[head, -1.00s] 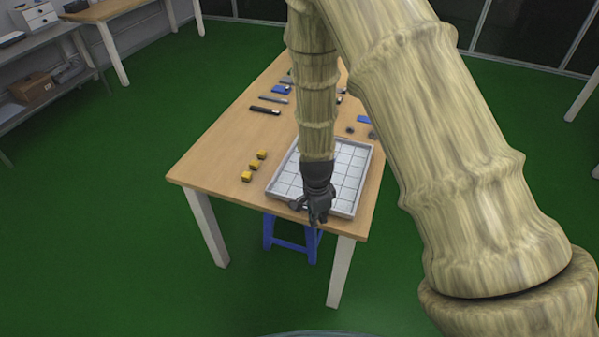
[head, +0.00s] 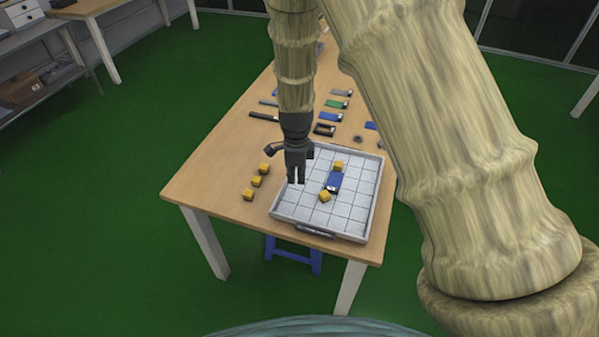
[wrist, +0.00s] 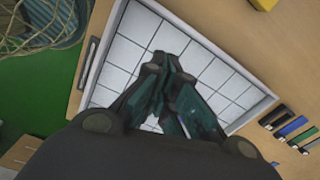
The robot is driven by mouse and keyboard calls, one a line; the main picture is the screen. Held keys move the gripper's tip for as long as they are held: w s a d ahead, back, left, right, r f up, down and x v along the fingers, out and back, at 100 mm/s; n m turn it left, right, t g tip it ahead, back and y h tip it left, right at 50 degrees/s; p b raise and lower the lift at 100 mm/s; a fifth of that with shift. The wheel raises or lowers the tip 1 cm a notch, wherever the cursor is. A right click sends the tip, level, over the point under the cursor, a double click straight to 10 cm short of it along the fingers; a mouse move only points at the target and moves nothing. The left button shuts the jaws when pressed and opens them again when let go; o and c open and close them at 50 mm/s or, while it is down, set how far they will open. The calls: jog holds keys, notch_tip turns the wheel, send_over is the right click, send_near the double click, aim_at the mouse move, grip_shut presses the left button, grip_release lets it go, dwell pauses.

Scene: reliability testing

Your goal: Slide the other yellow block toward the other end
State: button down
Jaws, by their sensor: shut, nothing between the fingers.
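A white gridded tray (head: 355,212) lies on the wooden table. In it lies a blue device (head: 334,181), with one yellow block (head: 338,165) at its far end and another yellow block (head: 324,196) at its near end. Both look close to the device; I cannot tell if they touch it. My gripper (head: 296,180) points down over the tray's left side, left of the device, shut and empty. In the wrist view my gripper's fingers (wrist: 160,62) are closed together over the tray's bare tiles (wrist: 125,55); the device is not visible there.
Three yellow blocks (head: 257,181) lie in a row on the table left of the tray. Several devices (head: 333,117) and a black bar (head: 264,117) lie farther back. The tray has raised walls and a front handle (head: 315,231). The table's front left is clear.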

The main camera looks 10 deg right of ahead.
aim_at(316, 199)
jog(key=f, duration=0.3)
jog(key=shift+w+f+p, duration=0.35)
jog(key=shift+f, duration=0.05)
jog(key=shift+s+f, duration=0.15)
jog(key=shift+f, duration=0.2)
notch_tip(316, 199, down, 3)
jog(key=shift+r+p, duration=0.1)
jog(key=shift+p, duration=0.4)
jog(key=shift+d+f, duration=0.2)
jog(key=d, duration=0.1)
jog(key=s+d+p, duration=0.1)
jog(key=shift+d+p, duration=0.3)
jog(key=shift+s+d+f, duration=0.1)
jog(key=shift+d, duration=0.25)
jog(key=shift+s+d, duration=0.1)
jog(key=shift+s+d, duration=0.3)
jog(key=shift+d, duration=0.65)
